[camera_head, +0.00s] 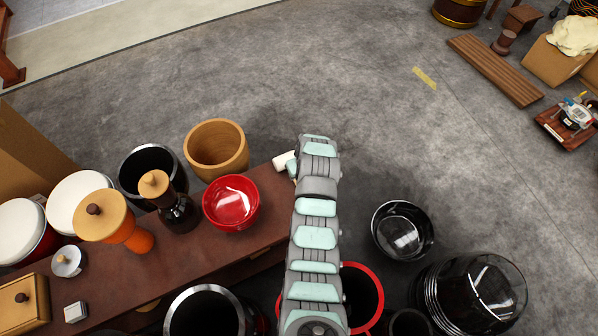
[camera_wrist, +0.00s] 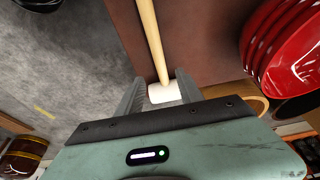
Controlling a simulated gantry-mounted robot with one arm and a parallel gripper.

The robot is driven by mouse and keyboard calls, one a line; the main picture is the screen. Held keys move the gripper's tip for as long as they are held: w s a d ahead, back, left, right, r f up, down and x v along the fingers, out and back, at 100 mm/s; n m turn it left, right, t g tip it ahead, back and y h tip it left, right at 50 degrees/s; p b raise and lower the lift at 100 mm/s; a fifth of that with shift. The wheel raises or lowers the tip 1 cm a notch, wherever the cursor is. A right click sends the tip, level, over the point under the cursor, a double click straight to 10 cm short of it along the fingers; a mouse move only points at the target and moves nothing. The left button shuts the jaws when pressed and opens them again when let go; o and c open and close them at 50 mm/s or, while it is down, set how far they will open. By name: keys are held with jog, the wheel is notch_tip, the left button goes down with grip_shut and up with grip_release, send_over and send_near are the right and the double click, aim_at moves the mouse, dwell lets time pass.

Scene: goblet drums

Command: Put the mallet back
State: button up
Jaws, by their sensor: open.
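The mallet shows in the wrist view, with a pale wooden handle (camera_wrist: 151,38) and a white head (camera_wrist: 164,93). Its handle runs up the picture along the edge of the brown bench. My gripper (camera_wrist: 160,78) is open, with one finger on each side of the white head; I cannot tell whether either finger touches it. In the head view my arm hides most of the gripper and the handle. A small white piece, which looks like the mallet head (camera_head: 282,160), shows beside the arm's end, near the bench's far edge.
A red bowl (camera_head: 231,202) stands on the brown bench (camera_head: 205,256), left of my arm. A wooden drum (camera_head: 216,148) stands behind it. Goblet drums crowd the left. A black bowl (camera_head: 402,231) is on the right. The grey floor beyond is largely clear.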

jog(key=shift+v, duration=1.4)
